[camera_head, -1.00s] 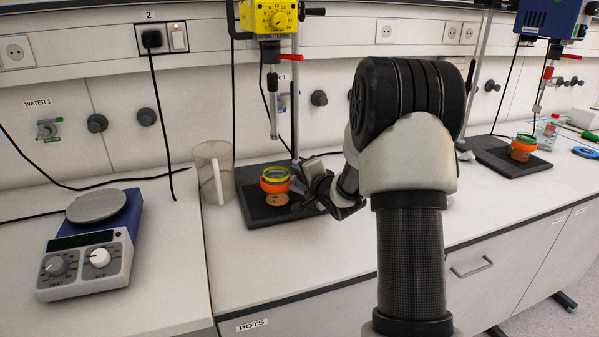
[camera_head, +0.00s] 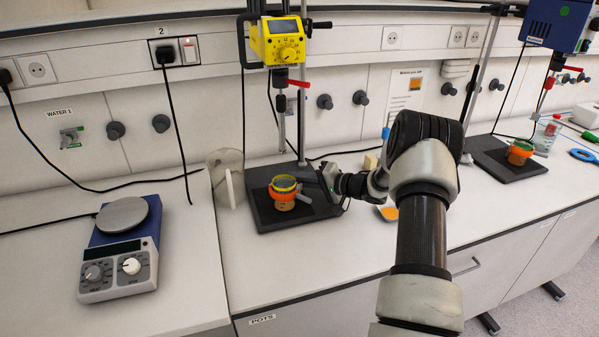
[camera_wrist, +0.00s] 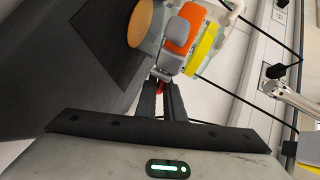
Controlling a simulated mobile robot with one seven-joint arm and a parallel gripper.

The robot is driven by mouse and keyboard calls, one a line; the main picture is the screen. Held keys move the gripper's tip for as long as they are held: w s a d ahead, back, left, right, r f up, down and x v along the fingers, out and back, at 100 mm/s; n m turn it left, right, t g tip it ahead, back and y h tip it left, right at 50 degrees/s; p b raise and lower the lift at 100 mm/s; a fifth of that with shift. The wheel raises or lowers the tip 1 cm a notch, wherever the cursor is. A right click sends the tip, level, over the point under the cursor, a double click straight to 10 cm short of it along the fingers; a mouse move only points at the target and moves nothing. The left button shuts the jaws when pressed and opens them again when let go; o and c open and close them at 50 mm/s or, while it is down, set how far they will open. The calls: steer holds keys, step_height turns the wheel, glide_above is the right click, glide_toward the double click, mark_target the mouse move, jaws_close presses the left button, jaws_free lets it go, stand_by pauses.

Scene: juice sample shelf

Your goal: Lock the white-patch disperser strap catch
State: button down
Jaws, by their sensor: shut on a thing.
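The yellow disperser (camera_head: 278,42) hangs on a stand at the middle left, its thin shaft above a pot. An orange strap (camera_head: 282,194) with a yellow-green rim rings the tan pot (camera_head: 285,206) on the dark stand base (camera_head: 262,214). My gripper (camera_head: 322,178) is at the strap's right side. In the wrist view my gripper's fingers (camera_wrist: 167,98) are closed together at a small red piece beside the grey strap catch (camera_wrist: 176,53) and orange strap (camera_wrist: 184,28). The fingers partly hide the held part. I cannot make out a white patch.
A clear jug (camera_head: 226,178) stands close left of the base, and a hotplate (camera_head: 120,245) stands farther left. A second, blue disperser (camera_head: 553,24) has its own strapped pot (camera_head: 520,152) at right. The front bench strip is clear.

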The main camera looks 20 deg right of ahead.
steer(key=shift+a+n+g+y, duration=0.15)
steer(key=shift+n+g+y, duration=0.15)
steer(key=shift+n+y, duration=0.1)
steer(key=c, duration=1.9)
jaws_free()
steer(key=v, duration=1.7)
steer(key=shift+s, duration=0.15)
steer(key=shift+r, duration=0.15)
